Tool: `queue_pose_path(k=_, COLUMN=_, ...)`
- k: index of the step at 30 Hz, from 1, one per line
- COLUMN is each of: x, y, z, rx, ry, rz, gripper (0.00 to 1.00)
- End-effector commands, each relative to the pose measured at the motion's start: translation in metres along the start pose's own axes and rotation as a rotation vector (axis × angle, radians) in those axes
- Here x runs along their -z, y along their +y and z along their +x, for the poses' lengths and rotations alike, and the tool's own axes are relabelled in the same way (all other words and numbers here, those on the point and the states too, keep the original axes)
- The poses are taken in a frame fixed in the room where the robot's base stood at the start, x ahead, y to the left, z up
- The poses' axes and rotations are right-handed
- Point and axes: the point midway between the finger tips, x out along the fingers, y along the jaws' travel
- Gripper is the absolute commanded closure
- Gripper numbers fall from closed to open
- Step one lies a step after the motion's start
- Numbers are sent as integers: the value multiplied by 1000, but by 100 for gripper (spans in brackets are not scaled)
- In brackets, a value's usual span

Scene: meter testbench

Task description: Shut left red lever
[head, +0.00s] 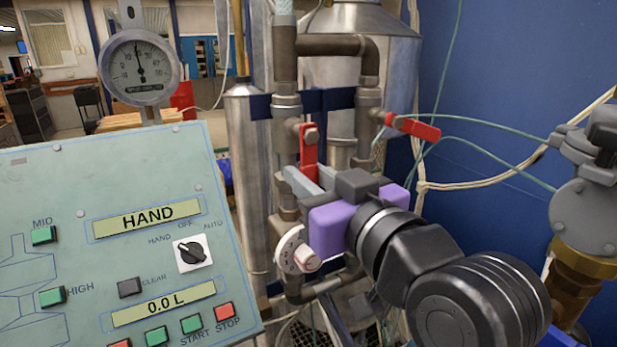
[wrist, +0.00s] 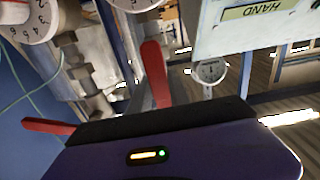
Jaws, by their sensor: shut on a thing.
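The left red lever (head: 309,146) is on the left vertical pipe and stands upright, in line with the pipe. It also shows in the wrist view (wrist: 153,66), rising above my gripper's body. My gripper (head: 306,174), with a purple body and grey fingers, reaches up to this lever from the lower right. Its fingers are shut on the lever's lower part, one to each side; the contact itself is partly hidden. The right red lever (head: 414,128) on the right pipe sticks out sideways, across its pipe; it also shows at the left of the wrist view (wrist: 48,126).
A control panel (head: 75,200) with buttons and a HAND display fills the left. A round gauge (head: 140,68) stands behind it. A white dial (head: 291,251) sits just below my gripper. Thin hoses cross at right, near a grey valve body (head: 585,215).

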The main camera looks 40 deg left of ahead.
Motion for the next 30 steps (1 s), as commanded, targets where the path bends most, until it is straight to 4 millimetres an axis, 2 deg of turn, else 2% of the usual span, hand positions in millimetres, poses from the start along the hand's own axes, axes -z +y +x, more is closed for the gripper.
queue_pose_path(k=11, x=-3, y=14, z=0, rx=-1, ry=1, rz=-215, gripper=100)
queue_pose_path(k=30, x=16, y=44, z=0, rx=-2, ry=0, rz=-818, gripper=100)
